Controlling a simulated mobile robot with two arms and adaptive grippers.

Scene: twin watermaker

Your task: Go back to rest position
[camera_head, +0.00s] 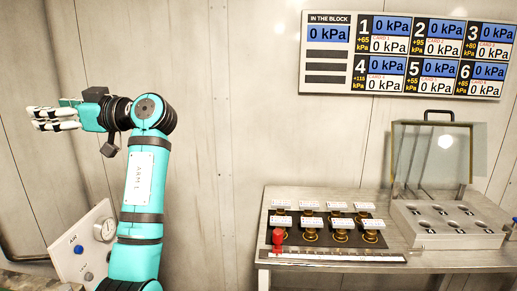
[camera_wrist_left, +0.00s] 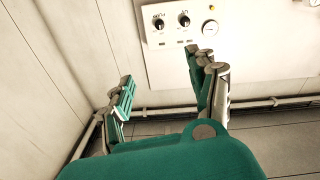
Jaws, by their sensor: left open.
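My left arm rises at the left of the head view. Its left gripper (camera_head: 52,119) is turned to the left, up in the air in front of the wall, and holds nothing. In the left wrist view the left gripper (camera_wrist_left: 160,92) shows its fingers spread wide apart with empty space between them. Beyond the fingers is a pale panel with knobs and a gauge (camera_wrist_left: 209,29), apart from the gripper. My right gripper does not show in either view.
A metal table (camera_head: 420,258) at the right bears a black tray (camera_head: 350,240) of several labelled brass parts, a red piece (camera_head: 277,238) and a metal block with an open clear lid (camera_head: 445,225). A pressure display (camera_head: 408,55) hangs above. The wall between arm and table is clear.

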